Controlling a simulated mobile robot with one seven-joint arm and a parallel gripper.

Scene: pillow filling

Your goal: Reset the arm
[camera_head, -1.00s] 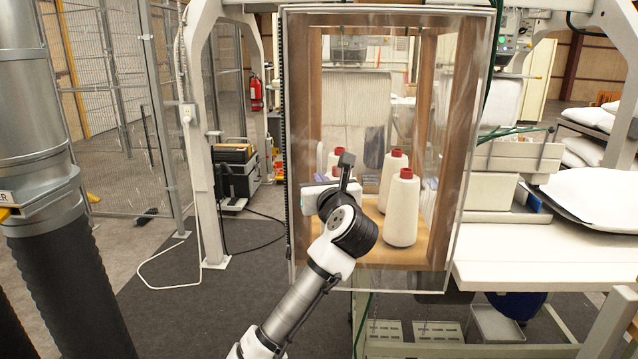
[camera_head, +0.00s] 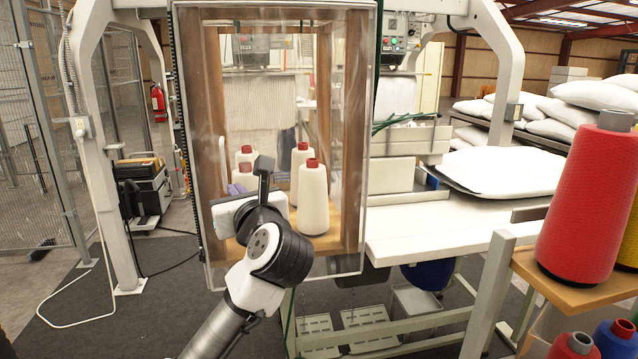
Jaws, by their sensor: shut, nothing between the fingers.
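My gripper (camera_head: 250,209) is at the end of my arm, in front of the clear-fronted wooden cabinet (camera_head: 209,130). Its white hand and a dark upright piece show, but the fingertips are hidden from this side. It appears shut, and nothing is seen held. My arm reaches up from the bottom of the view, bent at a dark wrist joint. Behind the gripper, several white thread cones (camera_head: 313,205) with red tops stand on the cabinet's wooden floor.
A white worktable (camera_head: 440,235) extends right of the cabinet, with a white pillow (camera_head: 500,170) on a dark tray. A large red thread cone (camera_head: 590,205) stands on a wooden stand (camera_head: 560,290) at near right. White frame posts flank the cabinet. Dark floor at lower left is mostly open.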

